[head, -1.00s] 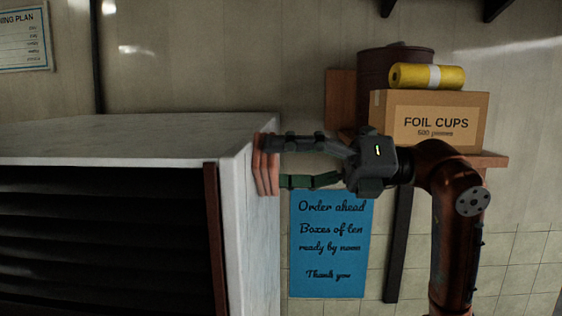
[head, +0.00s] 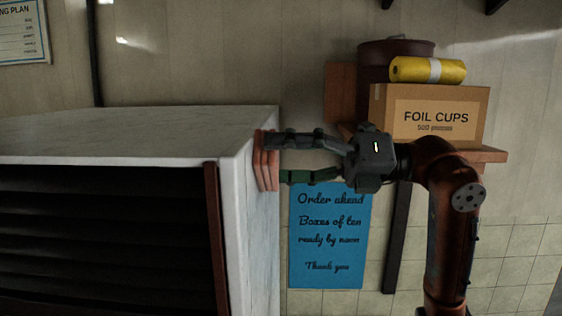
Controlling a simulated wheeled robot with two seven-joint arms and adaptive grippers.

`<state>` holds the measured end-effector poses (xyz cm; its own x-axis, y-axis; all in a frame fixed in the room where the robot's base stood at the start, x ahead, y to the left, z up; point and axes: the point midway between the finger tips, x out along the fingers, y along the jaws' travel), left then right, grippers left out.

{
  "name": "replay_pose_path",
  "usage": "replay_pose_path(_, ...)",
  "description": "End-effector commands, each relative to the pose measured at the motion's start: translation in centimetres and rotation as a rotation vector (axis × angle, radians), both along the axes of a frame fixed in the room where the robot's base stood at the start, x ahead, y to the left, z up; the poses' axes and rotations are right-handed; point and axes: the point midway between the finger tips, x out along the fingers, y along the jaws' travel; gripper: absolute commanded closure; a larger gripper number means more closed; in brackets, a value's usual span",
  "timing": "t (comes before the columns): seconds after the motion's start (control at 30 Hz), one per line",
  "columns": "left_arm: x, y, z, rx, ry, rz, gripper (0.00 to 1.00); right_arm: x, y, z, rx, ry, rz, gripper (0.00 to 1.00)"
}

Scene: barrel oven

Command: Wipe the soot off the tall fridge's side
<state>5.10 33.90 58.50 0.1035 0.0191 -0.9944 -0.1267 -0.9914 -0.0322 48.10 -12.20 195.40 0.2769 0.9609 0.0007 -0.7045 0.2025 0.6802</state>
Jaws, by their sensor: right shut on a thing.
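The tall fridge (head: 110,128) stands at the left, with a pale marbled top and a dark slatted front. Its right side (head: 259,235) shows as a narrow, steeply angled strip with faint grey streaks; I cannot tell how much of this is soot. My right gripper (head: 278,160) comes in from the right and is shut on an orange-pink layered pad (head: 266,165). The pad is held upright against the upper part of that side, near the top edge, and appears to touch it. My left gripper is not in view.
A wall shelf (head: 492,156) right of the fridge holds a foil cups box (head: 437,115), a yellow roll (head: 427,70) and a dark red drum (head: 375,75). A blue sign (head: 330,240) hangs behind my right gripper. A paper plan (head: 22,32) is at upper left.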

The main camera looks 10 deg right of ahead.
Motion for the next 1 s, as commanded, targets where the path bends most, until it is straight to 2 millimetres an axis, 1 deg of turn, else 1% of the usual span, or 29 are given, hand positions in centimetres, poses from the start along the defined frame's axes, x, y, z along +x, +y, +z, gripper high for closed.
replay_pose_path(0.03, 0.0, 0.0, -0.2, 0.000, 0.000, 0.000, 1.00, -0.4, 0.2, -0.1, -0.002, -0.003, 0.002, 0.40)
replay_pose_path(0.27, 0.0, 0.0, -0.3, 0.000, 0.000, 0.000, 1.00, -1.1, 0.4, 0.0, -0.002, -0.003, 0.002, 0.40)
replay_pose_path(0.6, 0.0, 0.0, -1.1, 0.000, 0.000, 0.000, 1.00, -3.6, 1.0, -0.1, -0.002, -0.003, 0.002, 0.40)
replay_pose_path(0.83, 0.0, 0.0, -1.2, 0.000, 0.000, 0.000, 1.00, -4.3, 1.2, 0.0, -0.001, -0.002, 0.002, 0.40)
replay_pose_path(1.0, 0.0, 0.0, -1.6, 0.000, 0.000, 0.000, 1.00, -5.5, 1.5, -0.1, -0.003, -0.003, 0.001, 0.40)
